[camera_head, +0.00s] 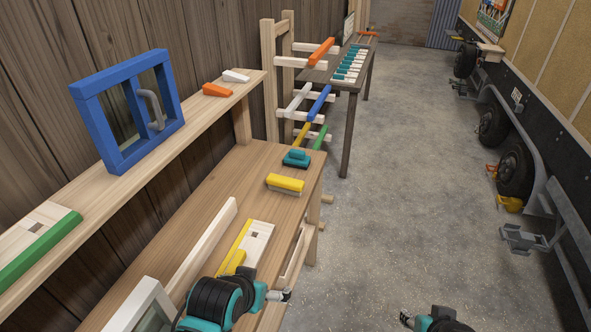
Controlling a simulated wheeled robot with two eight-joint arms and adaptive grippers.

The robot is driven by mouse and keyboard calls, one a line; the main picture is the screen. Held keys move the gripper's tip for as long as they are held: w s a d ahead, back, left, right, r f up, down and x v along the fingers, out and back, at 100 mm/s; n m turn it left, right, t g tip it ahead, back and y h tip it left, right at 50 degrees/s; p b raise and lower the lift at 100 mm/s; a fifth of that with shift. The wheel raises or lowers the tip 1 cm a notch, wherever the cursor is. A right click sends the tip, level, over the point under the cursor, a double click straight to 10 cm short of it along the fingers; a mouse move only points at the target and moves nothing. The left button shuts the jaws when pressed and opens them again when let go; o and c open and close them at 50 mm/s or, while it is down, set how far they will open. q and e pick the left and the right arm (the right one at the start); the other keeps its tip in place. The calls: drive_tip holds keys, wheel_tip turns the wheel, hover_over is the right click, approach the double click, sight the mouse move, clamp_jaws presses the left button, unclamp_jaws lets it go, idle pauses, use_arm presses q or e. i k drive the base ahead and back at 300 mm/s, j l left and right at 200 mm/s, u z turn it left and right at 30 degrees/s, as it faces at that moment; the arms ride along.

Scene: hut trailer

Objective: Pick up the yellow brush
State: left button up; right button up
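The yellow brush (286,182) lies on the wooden workbench (205,205), near its far end. It has a yellow top and a pale strip along its near side. My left gripper (287,295) is at the right front edge of the bench, nearer to me than the brush and well apart from it. It is small and seen side-on, so its opening is unclear. My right gripper (404,317) is low over the floor at the bottom edge, apart from the bench. Its finger opening is also unclear.
A teal tool (297,158) sits just beyond the brush. A pale board with a yellow edge (257,240) lies nearer me, beside my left arm. A shelf (215,110) holds a blue frame (95,122). The concrete floor (420,190) is clear; a trailer (560,130) stands right.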

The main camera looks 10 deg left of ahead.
sight(294, 187)
drive_tip(key=k+l+z, duration=0.1)
drive_tip(key=z, duration=1.05)
drive_tip(key=j+z, duration=0.15)
drive_tip(key=z, duration=0.5)
drive_tip(key=i+j, duration=0.25)
drive_tip(key=i, duration=0.25)
drive_tip(key=u, duration=2.65)
drive_tip(key=i+l+u, duration=0.4)
drive_tip(key=i+l, duration=0.2)
drive_tip(key=i+l+u, duration=0.4)
drive_tip(key=i+l, duration=0.25)
drive_tip(key=l, duration=0.15)
